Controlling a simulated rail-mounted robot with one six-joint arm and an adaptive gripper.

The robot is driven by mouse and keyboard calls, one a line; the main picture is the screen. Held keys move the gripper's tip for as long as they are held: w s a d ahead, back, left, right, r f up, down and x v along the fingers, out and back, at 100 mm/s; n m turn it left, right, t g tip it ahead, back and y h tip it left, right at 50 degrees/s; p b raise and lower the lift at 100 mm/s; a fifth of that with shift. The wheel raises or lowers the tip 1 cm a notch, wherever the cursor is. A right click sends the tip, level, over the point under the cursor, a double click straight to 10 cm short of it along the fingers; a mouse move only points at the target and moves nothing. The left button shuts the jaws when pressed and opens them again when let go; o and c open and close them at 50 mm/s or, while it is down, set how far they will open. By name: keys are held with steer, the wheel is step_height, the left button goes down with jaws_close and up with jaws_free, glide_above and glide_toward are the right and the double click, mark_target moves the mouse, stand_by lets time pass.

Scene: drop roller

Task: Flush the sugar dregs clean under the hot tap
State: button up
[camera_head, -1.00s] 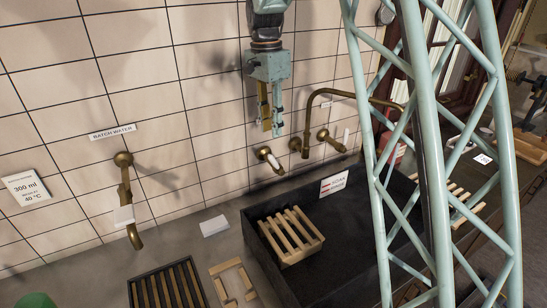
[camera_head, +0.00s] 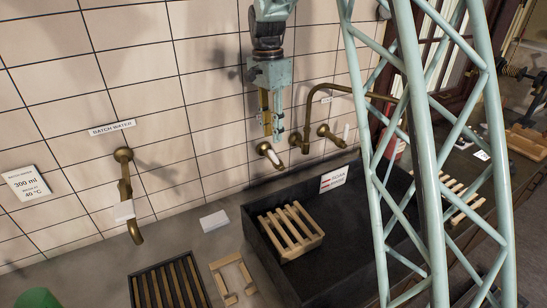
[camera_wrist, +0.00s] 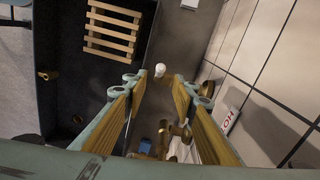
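My gripper (camera_head: 271,137) points down in front of the tiled wall, just above the left tap valve (camera_head: 266,150) with its white lever. It also shows in the wrist view (camera_wrist: 166,78), with its two fingers apart and nothing between them. The white lever end (camera_wrist: 160,70) appears just beyond the fingertips; I cannot tell whether they touch. A brass spout (camera_head: 350,93) arches out over the dark sink (camera_head: 255,235). A second valve (camera_head: 330,136) sits to its right. A HOT label (camera_wrist: 229,121) is on the wall in the wrist view. No vessel with sugar dregs is identifiable.
A slatted wooden rack (camera_head: 290,231) sits in the sink's left part, beside a SOAK sign (camera_head: 333,179). A batch water tap (camera_head: 125,190), a slatted tray (camera_head: 135,284) and a wooden frame (camera_head: 218,275) are at left. My lattice column covers the sink's right side.

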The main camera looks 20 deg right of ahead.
mark_target(273, 156)
steer(key=shift+s+d+f, duration=0.1)
steer(key=shift+s+f, duration=0.1)
steer(key=shift+f, duration=2.35)
steer(key=shift+s+d+f, duration=0.1)
steer(key=shift+s+f, duration=0.05)
steer(key=shift+f, duration=2.35)
jaws_close()
